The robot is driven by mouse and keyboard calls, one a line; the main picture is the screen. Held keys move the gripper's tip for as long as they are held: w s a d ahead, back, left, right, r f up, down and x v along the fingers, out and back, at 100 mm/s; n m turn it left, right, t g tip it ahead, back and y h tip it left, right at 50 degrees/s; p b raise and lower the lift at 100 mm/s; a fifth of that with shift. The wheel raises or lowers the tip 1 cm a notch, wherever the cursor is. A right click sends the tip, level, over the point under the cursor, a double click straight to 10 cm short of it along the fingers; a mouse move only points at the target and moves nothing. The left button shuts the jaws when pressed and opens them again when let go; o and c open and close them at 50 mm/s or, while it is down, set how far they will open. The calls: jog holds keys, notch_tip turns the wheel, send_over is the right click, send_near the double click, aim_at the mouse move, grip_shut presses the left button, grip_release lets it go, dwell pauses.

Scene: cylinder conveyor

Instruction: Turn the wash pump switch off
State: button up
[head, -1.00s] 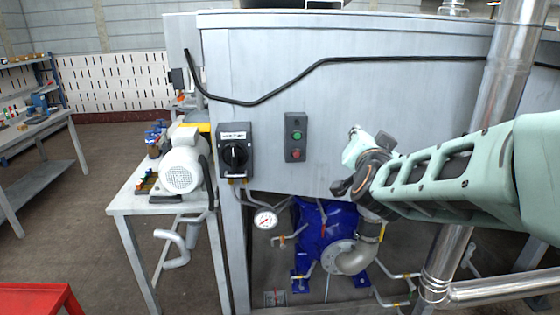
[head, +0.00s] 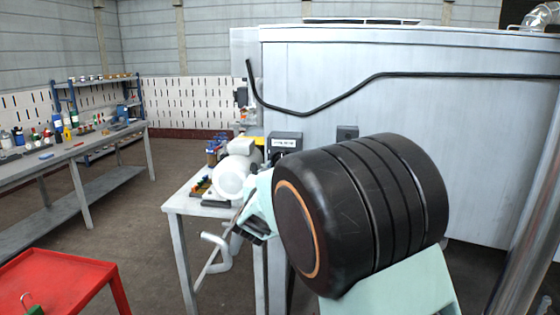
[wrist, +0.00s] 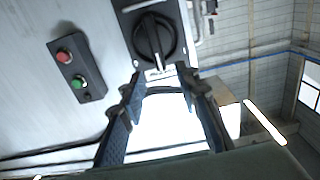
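The dark grey switch box (head: 285,137) is on the front left of the metal machine. Its white label shows in the head view, but my arm hides most of its knob. In the wrist view, which is upside down, the black rotary knob (wrist: 152,38) has its grip bar roughly upright. The label text is unreadable. My gripper (wrist: 163,88) is open and empty, its two fingers apart just short of the box's label edge. The knob lies beyond the fingertips, and no contact shows. In the head view my arm largely hides the gripper.
A push-button box (wrist: 77,68) with red and green buttons is beside the switch; its top shows in the head view (head: 347,131). A white motor (head: 237,172) sits on a bench left of the machine. A red table (head: 62,282) stands front left. Floor between benches is clear.

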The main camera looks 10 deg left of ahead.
jog(key=w, duration=0.9)
jog(key=shift+w+d, duration=0.25)
grip_shut()
